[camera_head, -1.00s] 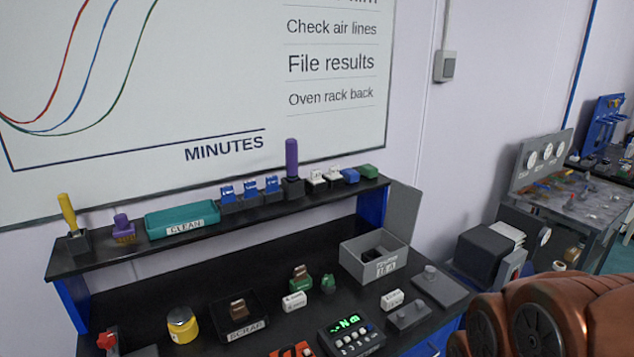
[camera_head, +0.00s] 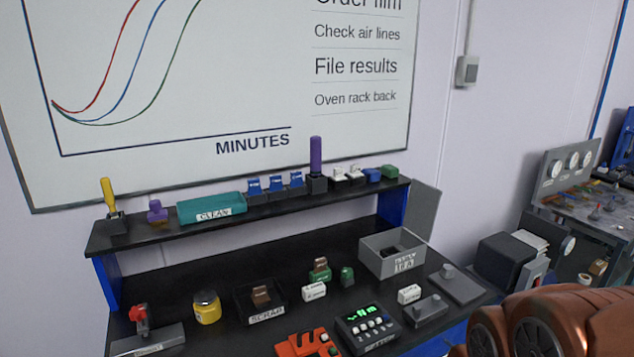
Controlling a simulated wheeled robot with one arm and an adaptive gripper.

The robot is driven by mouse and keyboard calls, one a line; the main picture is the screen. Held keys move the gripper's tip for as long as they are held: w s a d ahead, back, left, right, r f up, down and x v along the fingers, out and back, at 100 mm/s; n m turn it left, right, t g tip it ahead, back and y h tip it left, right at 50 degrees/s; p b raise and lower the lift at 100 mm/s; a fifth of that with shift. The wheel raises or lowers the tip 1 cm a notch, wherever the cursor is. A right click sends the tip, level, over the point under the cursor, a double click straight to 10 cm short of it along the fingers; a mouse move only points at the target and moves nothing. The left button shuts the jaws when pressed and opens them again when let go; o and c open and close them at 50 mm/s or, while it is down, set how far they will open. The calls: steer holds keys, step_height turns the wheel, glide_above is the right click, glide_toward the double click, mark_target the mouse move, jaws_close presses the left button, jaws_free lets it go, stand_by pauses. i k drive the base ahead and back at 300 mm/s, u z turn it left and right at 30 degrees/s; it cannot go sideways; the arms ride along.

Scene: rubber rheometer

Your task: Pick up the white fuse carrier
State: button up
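Several white pieces could be the white fuse carrier; I cannot tell which from the picture. Two small white pieces, a left one (camera_head: 338,174) and a right one (camera_head: 355,174), stand on the black shelf, right of the purple-handled tool. A white block with small lettering (camera_head: 314,292) lies on the bench in front of a green-and-brown piece (camera_head: 320,270). Another white block (camera_head: 409,294) lies farther right, in front of the grey box. My gripper is not in view; only copper-coloured parts of my arm show at the lower right.
The shelf (camera_head: 170,237) also bears a teal CLEAN tray (camera_head: 211,208), several blue pieces and a green one (camera_head: 390,171). On the bench are a SCRAP tray (camera_head: 243,306), yellow jar (camera_head: 207,307), grey box (camera_head: 392,265), keypad device (camera_head: 366,328) and orange item (camera_head: 303,343).

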mark_target(338, 174)
steer(key=u, duration=0.5)
steer(key=k, duration=1.2)
steer(key=z, duration=0.1)
steer(key=i, duration=0.6)
steer(key=z, duration=0.85)
steer(key=i, duration=0.75)
steer(key=u, duration=0.6)
steer(key=i, duration=0.7)
steer(key=u, duration=0.65)
